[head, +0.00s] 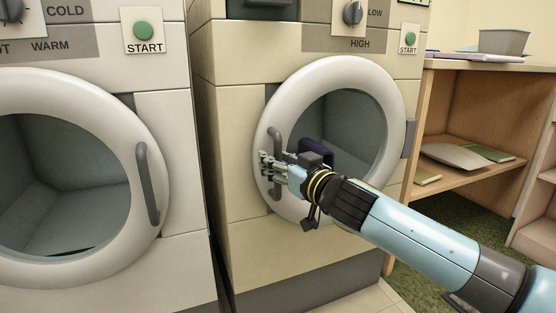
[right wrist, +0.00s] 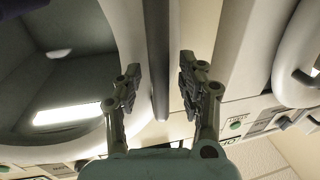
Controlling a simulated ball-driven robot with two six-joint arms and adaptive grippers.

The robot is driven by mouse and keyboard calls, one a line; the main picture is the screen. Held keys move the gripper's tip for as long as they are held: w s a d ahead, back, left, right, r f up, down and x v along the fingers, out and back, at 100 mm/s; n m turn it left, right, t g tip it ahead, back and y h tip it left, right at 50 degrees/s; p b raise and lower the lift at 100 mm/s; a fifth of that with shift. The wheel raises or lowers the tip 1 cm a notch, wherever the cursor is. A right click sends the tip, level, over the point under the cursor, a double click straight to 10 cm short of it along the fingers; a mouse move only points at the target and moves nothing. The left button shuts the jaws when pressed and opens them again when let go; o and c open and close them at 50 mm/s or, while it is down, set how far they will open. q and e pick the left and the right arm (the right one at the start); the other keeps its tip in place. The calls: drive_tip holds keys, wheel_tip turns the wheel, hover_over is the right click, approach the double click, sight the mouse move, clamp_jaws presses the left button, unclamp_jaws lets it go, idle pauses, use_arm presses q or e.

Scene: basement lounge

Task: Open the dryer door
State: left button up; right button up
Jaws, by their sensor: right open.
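The dryer (head: 240,235) is the cream machine on the right, with a LOW/HIGH knob. Its round white-rimmed door (head: 345,70) is shut against the front. The grey vertical door handle (head: 277,140) is at the rim's left side. My right gripper (head: 265,168) is at the handle, its fingers open. In the right wrist view the handle (right wrist: 157,50) runs between the two open fingers (right wrist: 157,92), with gaps visible on both sides. Part of the handle is hidden by the fingers in the head view. My left gripper is not in view.
A similar machine (head: 190,270) with a COLD/WARM dial stands close on the left, its round door's handle (head: 148,183) facing the dryer. A wooden shelf (head: 470,120) stands right of the dryer. A dark blue item (head: 316,147) shows behind the door glass.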

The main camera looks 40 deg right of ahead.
clamp_jaws()
idle(0.6)
